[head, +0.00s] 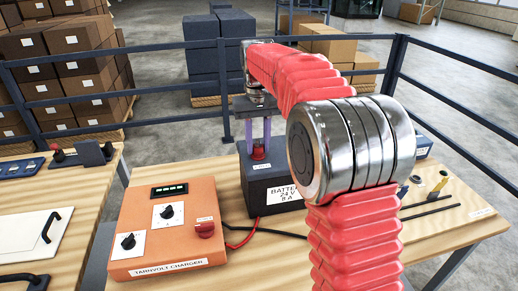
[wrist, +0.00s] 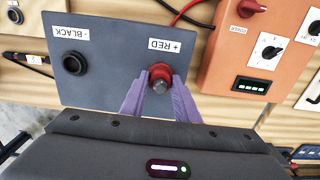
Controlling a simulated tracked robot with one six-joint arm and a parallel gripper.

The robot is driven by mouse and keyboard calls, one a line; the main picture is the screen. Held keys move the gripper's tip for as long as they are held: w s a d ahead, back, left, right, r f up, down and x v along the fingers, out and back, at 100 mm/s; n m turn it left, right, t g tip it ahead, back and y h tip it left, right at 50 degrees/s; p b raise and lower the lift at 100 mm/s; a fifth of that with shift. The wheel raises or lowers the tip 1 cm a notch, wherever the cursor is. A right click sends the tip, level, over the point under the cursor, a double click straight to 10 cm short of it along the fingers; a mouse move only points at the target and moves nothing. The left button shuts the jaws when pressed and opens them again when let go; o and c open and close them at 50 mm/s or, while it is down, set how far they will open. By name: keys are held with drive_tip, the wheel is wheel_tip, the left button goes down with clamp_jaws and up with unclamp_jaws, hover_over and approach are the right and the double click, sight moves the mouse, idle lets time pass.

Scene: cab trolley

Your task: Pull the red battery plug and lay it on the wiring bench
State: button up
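The red battery plug (head: 258,153) sits upright in the top of the dark grey battery box (head: 285,190), labelled "BATTERY 24 V". In the wrist view the plug (wrist: 160,76) is beside the "+ RED" label, and a black round socket or plug (wrist: 74,63) is by the "BLACK" label. My gripper (head: 258,140) points down from above the box. Its two purple fingers (wrist: 160,82) stand one on each side of the red plug and appear to touch it. The plug is still down at the box's top. My arm hides the box's right part.
An orange charger (head: 165,235) with knobs stands left of the battery on a wooden bench top (head: 275,262); red and black cables run between them. A second wooden bench (head: 85,190) is at far left. Small tools (head: 430,190) lie at right. A blue railing (head: 160,52) runs behind.

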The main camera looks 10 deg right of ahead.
sight(258, 140)
clamp_jaws()
drive_tip(key=shift+r, duration=0.25)
drive_tip(key=shift+r, duration=0.5)
drive_tip(key=shift+r, duration=0.35)
drive_tip(key=shift+r, duration=0.35)
drive_tip(key=shift+r, duration=0.65)
drive_tip(key=shift+r, duration=0.4)
drive_tip(key=shift+r, duration=0.5)
